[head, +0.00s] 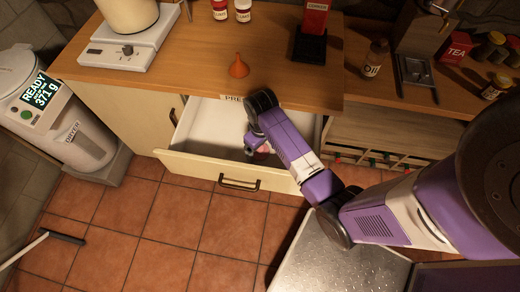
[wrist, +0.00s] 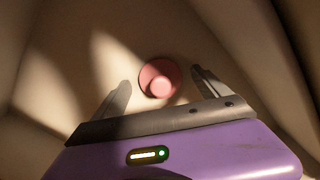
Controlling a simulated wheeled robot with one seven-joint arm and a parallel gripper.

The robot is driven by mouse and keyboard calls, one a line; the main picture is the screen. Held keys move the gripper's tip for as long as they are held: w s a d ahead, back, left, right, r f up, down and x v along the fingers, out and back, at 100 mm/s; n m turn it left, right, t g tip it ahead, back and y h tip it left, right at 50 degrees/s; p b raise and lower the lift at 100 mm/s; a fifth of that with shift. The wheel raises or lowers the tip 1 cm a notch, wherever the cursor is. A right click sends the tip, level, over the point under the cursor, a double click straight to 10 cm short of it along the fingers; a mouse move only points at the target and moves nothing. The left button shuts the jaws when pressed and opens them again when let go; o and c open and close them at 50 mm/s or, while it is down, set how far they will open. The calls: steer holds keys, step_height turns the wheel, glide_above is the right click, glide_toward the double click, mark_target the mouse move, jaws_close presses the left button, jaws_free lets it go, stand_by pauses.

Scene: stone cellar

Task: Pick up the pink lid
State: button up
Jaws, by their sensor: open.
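The pink lid (wrist: 160,78) is round with a raised knob and lies on the floor of the open drawer (head: 203,127). In the wrist view it sits between and just beyond the two fingertips of my gripper (wrist: 165,85). My gripper is open and empty, with one finger on each side of the lid. In the head view my gripper (head: 252,150) reaches down into the drawer, and my arm hides most of the lid. I cannot tell how high the fingertips are above the drawer floor.
The drawer's front panel (head: 225,173) and walls surround my gripper closely. The wooden counter (head: 190,65) overhangs behind it, with an orange funnel (head: 238,67) near its edge. A bottle rack (head: 385,135) stands to the right.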

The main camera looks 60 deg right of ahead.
steer(key=shift+f, duration=0.1)
steer(key=c, duration=1.4)
